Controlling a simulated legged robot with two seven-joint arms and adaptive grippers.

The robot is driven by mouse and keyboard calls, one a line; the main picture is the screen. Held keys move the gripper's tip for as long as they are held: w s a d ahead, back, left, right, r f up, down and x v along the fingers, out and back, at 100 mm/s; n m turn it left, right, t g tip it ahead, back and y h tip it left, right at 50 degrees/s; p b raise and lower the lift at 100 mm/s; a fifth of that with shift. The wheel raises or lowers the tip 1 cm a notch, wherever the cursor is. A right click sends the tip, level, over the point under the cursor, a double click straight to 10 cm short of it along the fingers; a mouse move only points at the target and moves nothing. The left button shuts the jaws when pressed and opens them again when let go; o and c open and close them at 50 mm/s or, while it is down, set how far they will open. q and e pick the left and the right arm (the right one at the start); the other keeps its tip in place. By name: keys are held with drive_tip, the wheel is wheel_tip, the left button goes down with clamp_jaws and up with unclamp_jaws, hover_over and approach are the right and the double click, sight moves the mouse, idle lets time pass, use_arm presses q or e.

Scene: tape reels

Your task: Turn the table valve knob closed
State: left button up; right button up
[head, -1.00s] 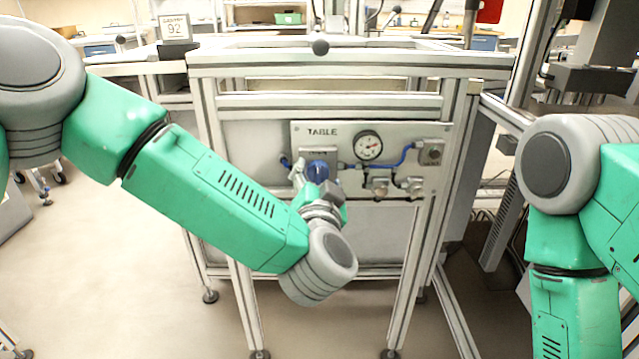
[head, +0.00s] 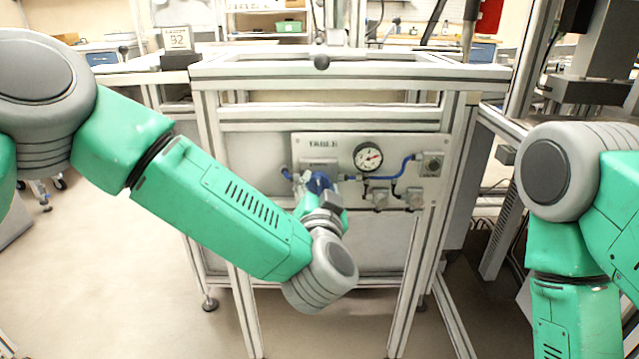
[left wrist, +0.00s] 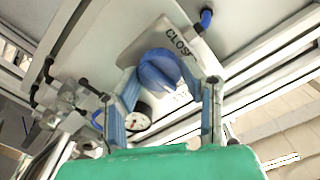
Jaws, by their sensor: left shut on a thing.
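The blue valve knob (head: 318,183) sits at the left of the grey panel marked TABLE (head: 400,143). In the head view the left gripper (head: 319,188) partly hides the knob. My right arm is at the right edge; its gripper is out of view.
A round pressure gauge (head: 367,157) with blue tubing (head: 400,165) is right of the knob. Metal fittings (head: 378,198) sit below it. The aluminium frame (head: 340,72) surrounds the panel. Open floor (head: 110,260) lies to the left.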

use_arm(q)
drive_tip(key=n+p, duration=0.3)
drive_tip(key=shift+s, duration=0.1)
drive_tip(key=n+p, duration=0.2)
drive_tip(key=shift+f+n, duration=0.15)
drive_tip(key=shift+n, duration=0.15)
drive_tip(key=n+p, duration=0.1)
drive_tip(key=n, duration=0.2)
drive_tip(key=shift+f+n, duration=0.1)
drive_tip(key=shift+n, duration=0.2)
drive_tip(key=n+p, duration=0.1)
drive_tip(key=n, duration=0.2)
drive_tip(key=shift+s+f+n, duration=0.1)
drive_tip(key=shift+n, duration=0.2)
drive_tip(key=shift+n+p, duration=0.55)
drive_tip(key=shift+n, duration=1.45)
drive_tip(key=shift+f, duration=0.1)
drive_tip(key=o, duration=1.1)
drive_tip(key=shift+o, duration=0.2)
drive_tip(key=shift+r, duration=0.2)
